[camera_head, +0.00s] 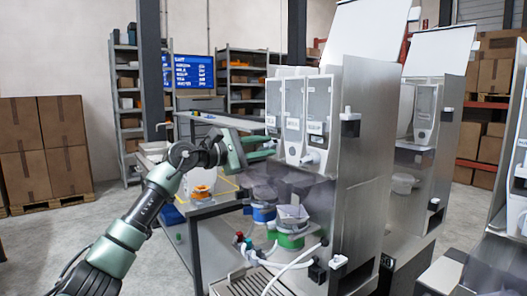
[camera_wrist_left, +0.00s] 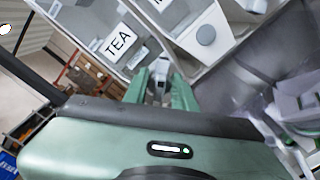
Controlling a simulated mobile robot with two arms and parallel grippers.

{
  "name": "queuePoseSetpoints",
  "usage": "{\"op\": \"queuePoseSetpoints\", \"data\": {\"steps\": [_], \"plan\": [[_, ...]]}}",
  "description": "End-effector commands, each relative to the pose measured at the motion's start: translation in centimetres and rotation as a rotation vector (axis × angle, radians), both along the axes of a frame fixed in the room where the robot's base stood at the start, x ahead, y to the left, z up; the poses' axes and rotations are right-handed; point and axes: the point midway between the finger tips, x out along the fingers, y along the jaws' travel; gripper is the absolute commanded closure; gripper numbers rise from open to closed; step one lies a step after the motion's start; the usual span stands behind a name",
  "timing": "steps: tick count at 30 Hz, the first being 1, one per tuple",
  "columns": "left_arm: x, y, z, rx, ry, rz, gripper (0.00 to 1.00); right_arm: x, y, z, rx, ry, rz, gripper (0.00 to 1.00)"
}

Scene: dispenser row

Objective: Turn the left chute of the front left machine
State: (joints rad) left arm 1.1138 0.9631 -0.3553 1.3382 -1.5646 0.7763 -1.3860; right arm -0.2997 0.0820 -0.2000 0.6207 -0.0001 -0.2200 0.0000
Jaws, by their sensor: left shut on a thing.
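The front left machine (camera_head: 360,160) is a tall steel cabinet with several narrow clear-fronted canisters in a row. Its left canister (camera_head: 272,100) carries a label that reads TEA in the left wrist view (camera_wrist_left: 120,40). My left gripper (camera_head: 268,146) reaches in from the left below that canister. In the left wrist view its green fingers (camera_wrist_left: 160,82) are shut on the left chute (camera_wrist_left: 159,88), a small grey-white piece mostly hidden between them. The right chute (camera_head: 310,158) shows uncovered in the head view. A round grey knob (camera_wrist_left: 206,35) shows on the neighbouring canister. My right gripper is not in view.
Below the canisters stand blue (camera_head: 263,212) and green (camera_head: 291,240) containers. A table (camera_head: 205,209) with an orange item (camera_head: 201,190) is to the left. White hoses (camera_head: 290,265) and a drip grate (camera_head: 250,283) are in front. A second machine (camera_head: 425,150) stands to the right.

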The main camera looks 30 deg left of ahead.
Motion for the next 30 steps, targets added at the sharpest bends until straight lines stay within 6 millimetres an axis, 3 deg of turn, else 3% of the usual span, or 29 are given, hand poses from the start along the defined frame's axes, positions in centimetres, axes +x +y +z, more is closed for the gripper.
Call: {"op": "queuePoseSetpoints", "data": {"steps": [30], "plan": [[0.0, -0.1, -0.6, 0.857, -0.351, -0.001, 1.00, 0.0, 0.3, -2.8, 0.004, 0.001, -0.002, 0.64]]}}
